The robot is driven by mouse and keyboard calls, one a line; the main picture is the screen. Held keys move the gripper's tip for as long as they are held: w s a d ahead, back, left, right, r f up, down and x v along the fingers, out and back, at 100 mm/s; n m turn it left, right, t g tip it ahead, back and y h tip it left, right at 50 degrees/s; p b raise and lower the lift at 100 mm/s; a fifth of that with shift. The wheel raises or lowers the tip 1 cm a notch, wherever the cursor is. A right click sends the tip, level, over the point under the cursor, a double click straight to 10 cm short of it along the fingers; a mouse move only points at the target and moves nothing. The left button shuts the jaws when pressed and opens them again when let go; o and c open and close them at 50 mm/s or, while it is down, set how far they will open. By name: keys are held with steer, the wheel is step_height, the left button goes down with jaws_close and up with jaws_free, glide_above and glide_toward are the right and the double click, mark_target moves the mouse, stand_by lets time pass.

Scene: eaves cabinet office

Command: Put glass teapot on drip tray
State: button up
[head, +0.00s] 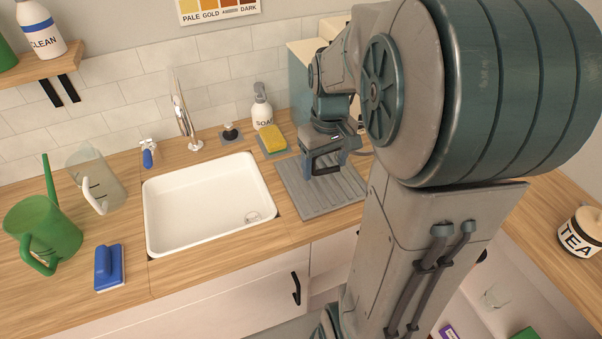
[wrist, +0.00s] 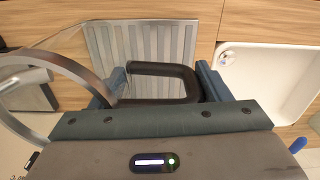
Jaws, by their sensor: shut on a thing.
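The drip tray (head: 297,198) is a grey ribbed tray on the counter right of the sink; it also shows in the wrist view (wrist: 172,38). My gripper (head: 326,163) is above the tray's back part, pointing down. In the wrist view my gripper (wrist: 162,88) is shut on a black U-shaped handle, which I take as the glass teapot's handle (wrist: 165,69). The handle lies over the tray in that view. The clear glass body is hard to make out, so I cannot tell whether it touches the tray.
The white sink (head: 205,210) is left of the tray. A yellow sponge (head: 272,139) and a soap bottle (head: 262,108) stand behind it. A grey curved band (wrist: 70,68), which I cannot identify, fills the wrist view's left. A clear jug (head: 100,178) stands farther left.

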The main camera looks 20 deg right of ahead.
steer(key=w+a+f, duration=0.4)
steer(key=shift+w+a+p, duration=0.1)
steer(key=shift+a+p, duration=0.25)
steer(key=shift+p, duration=0.05)
steer(key=shift+f, duration=1.95)
steer(key=shift+f, duration=0.1)
steer(key=o, duration=1.4)
steer(key=shift+c, duration=0.2)
